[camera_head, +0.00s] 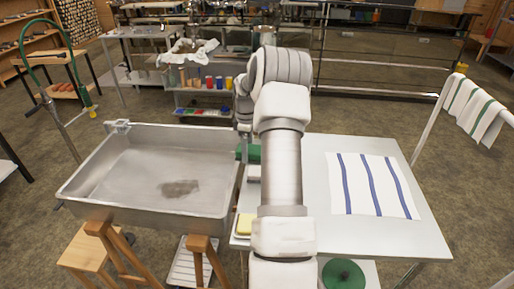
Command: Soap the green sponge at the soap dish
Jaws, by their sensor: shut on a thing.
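My arm reaches forward over the table, and my gripper (243,130) points down at the table's left edge, beside the pan's right rim. It is shut on the green sponge (252,153), which shows just under it, partly hidden behind my arm. A small pale block on a darker base, which looks like the soap dish (254,174), lies just nearer than the green sponge, partly covered by my arm. I cannot tell whether the sponge touches it. The fingertips are too small to make out.
A yellow sponge (244,225) lies at the table's near left. A white cloth with blue stripes (370,186) lies flat on the table (405,238). A wide metal pan (130,170) with a dark patch stands left. A shelf with coloured jars (205,98) stands behind.

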